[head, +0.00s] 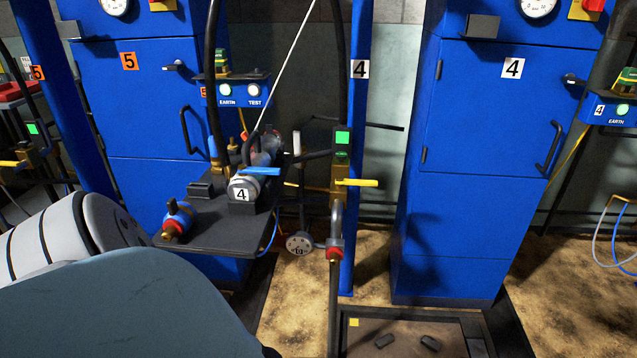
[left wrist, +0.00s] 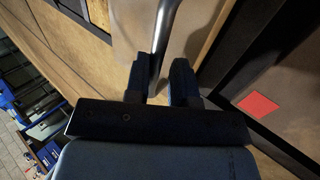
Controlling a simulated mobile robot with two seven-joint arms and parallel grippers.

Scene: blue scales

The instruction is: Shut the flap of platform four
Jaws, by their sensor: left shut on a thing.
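A dark-framed floor platform (head: 400,326) shows at the bottom of the head view, by the blue post marked 4 (head: 359,69). I cannot make out which part is its flap. In the left wrist view my left gripper (left wrist: 168,80) has its dark fingers shut on a curved grey metal bar (left wrist: 162,38). The bar runs up and away from the fingers. I cannot tell what it is fixed to. In the head view only my arm shows at lower left, and the left gripper is out of that picture. My right gripper is in neither view.
A blue cabinet marked 4 (head: 480,200) stands behind the platform. A dark shelf (head: 235,228) with pipe fittings juts out left of the post. A vertical pipe (head: 334,300) runs down beside the platform. A red patch (left wrist: 259,105) shows in the wrist view.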

